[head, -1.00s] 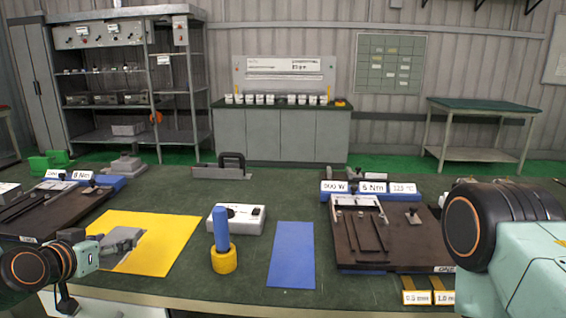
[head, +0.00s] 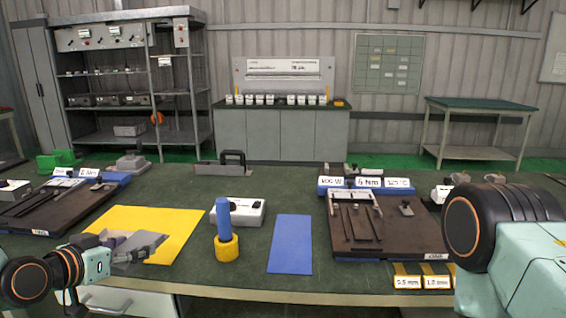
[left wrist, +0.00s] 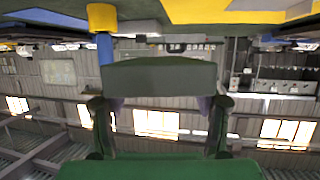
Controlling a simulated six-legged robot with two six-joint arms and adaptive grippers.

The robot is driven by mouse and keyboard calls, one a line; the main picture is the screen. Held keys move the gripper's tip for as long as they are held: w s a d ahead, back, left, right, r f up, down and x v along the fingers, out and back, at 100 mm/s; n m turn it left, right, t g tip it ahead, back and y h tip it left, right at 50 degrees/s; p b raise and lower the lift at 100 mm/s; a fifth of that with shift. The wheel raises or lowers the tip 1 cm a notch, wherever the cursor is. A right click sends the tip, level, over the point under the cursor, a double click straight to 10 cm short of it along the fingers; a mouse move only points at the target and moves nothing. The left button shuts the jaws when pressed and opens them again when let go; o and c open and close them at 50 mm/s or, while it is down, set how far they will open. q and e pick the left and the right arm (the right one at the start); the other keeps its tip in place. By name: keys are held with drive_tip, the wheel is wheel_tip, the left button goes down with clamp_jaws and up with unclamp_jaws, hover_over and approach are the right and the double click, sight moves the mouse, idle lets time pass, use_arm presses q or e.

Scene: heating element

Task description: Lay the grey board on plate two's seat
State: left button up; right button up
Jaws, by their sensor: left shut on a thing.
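My left gripper (head: 118,248) is shut on the grey board (head: 146,246), which is held low over the left edge of the yellow mat. In the left wrist view the board (left wrist: 160,75) sits across between the two fingers (left wrist: 158,112). A dark brown plate (head: 55,212) lies at the left of the bench; its front tag is too small to read surely. Another dark plate (head: 400,238) lies at the right, with a tag that seems to read ONE. My right arm fills the lower right; its gripper is out of view.
A yellow mat (head: 185,225) and a blue mat (head: 291,243) lie on the green bench. A blue-handled tool in a yellow base (head: 226,246) and a white box (head: 243,211) stand between them. Small labelled tags (head: 420,281) are at the front edge.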

use_arm(q)
drive_tip(key=s+d+f+m+g+h, duration=0.2)
drive_tip(key=s+d+f+m+h, duration=0.1)
drive_tip(key=s+d, duration=0.3)
drive_tip(key=s+d+f+m+g+h, duration=0.3)
drive_tip(key=s+d+m+h, duration=0.1)
drive_tip(key=s+d, duration=0.3)
drive_tip(key=shift+s+m, duration=0.5)
drive_tip(key=shift+s, duration=0.5)
